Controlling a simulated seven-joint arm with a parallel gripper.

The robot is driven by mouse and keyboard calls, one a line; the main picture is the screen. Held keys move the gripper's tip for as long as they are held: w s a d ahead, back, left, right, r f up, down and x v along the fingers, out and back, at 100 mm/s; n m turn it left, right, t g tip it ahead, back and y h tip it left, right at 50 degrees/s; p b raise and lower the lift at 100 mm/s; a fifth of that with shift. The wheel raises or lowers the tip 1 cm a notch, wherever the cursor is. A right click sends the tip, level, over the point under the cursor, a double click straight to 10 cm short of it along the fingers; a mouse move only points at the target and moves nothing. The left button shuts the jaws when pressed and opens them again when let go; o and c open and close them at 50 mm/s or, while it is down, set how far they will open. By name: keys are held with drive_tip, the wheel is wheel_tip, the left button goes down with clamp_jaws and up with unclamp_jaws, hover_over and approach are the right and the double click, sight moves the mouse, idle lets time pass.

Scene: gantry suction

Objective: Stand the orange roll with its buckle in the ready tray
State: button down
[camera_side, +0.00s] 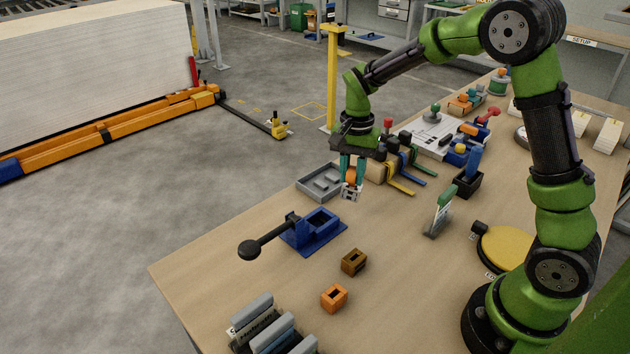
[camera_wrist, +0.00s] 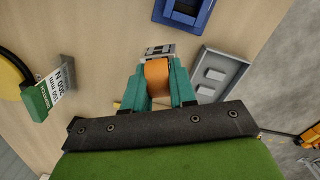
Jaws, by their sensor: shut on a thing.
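My gripper (camera_side: 352,175) is shut on the orange roll (camera_wrist: 157,75), with a teal finger on either side of it. The roll's silver-grey buckle (camera_side: 350,193) hangs below the fingertips in the side view; the buckle shows beyond the roll in the wrist view (camera_wrist: 158,52). The roll is held above the table. A grey shallow tray (camera_side: 309,184) with raised blocks inside lies just left of the gripper in the side view. In the wrist view the tray (camera_wrist: 236,80) is right of the roll, apart from it. Whether it is the ready tray is not legible.
A blue fixture with a black lever (camera_side: 295,238) stands in front of the tray. A green-and-white sign (camera_side: 440,215) stands to the right. Brown (camera_side: 354,262) and orange (camera_side: 334,298) blocks lie in front.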

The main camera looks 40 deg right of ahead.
drive_tip(key=w+d+r+m+t, duration=0.1)
drive_tip(key=w+d+r+m, duration=0.1)
drive_tip(key=w+m, duration=0.4)
drive_tip(key=w+d+r+m, duration=0.2)
drive_tip(key=w+m, duration=0.4)
drive_tip(key=m, duration=1.1)
drive_tip(key=shift+d+r+t, duration=0.4)
drive_tip(key=shift+r, duration=0.1)
drive_tip(key=shift+f, duration=2.9)
drive_tip(key=shift+f, duration=1.7)
drive_tip(key=c, duration=0.8)
unclamp_jaws()
drive_tip(key=shift+c, duration=0.2)
drive_tip(key=shift+r, duration=0.1)
